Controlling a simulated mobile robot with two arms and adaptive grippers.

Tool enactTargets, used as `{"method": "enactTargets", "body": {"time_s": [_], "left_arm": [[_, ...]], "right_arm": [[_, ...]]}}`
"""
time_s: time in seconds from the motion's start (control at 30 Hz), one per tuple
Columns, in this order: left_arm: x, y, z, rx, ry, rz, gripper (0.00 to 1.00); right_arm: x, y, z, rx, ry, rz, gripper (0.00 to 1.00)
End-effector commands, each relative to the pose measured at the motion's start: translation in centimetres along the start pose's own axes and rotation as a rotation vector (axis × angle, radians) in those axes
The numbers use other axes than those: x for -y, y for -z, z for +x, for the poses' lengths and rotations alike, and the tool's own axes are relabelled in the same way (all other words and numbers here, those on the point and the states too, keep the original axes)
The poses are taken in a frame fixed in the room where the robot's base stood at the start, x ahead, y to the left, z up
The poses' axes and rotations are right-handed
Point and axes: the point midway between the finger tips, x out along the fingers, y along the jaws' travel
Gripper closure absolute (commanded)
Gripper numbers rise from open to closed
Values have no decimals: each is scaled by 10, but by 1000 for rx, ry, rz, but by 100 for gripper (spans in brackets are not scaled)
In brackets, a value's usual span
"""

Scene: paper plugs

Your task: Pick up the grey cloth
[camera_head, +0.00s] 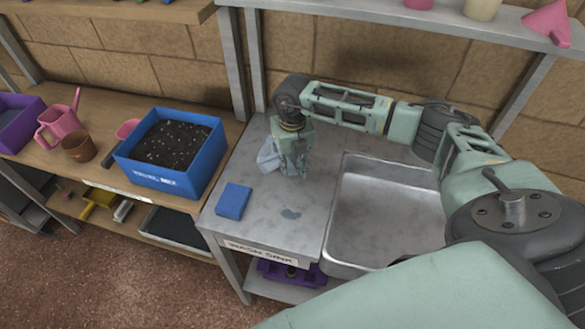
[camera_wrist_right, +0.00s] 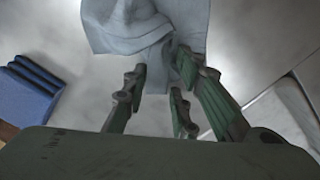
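The grey cloth (camera_head: 268,155) lies crumpled on the metal wash bench, left of the sink. My right gripper (camera_head: 293,172) points down at the cloth's right side and partly hides it in the head view. In the right wrist view the cloth (camera_wrist_right: 145,25) spreads across the top, with a fold hanging toward the fingers. The fingers of my right gripper (camera_wrist_right: 162,78) are spread apart around the lower end of this fold. I cannot tell whether they touch it. My left gripper is not in view.
A blue folded cloth or sponge (camera_head: 233,201) lies at the bench's left front. The sink basin (camera_head: 385,225) is right of the gripper. A blue soil box (camera_head: 170,155) stands on the wooden table at left. A shelf (camera_head: 430,18) runs above the bench.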

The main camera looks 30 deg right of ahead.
Motion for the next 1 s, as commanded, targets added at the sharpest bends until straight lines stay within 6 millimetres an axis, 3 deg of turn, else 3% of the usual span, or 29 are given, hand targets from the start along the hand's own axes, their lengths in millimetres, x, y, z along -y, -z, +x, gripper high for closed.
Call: {"method": "enactTargets", "body": {"time_s": [0.5, 1.0], "left_arm": [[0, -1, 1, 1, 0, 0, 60], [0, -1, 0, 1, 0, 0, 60]], "right_arm": [[-1, 5, 6, -13, 2, -4, 100], [0, 3, 3, -7, 1, -2, 100]]}}
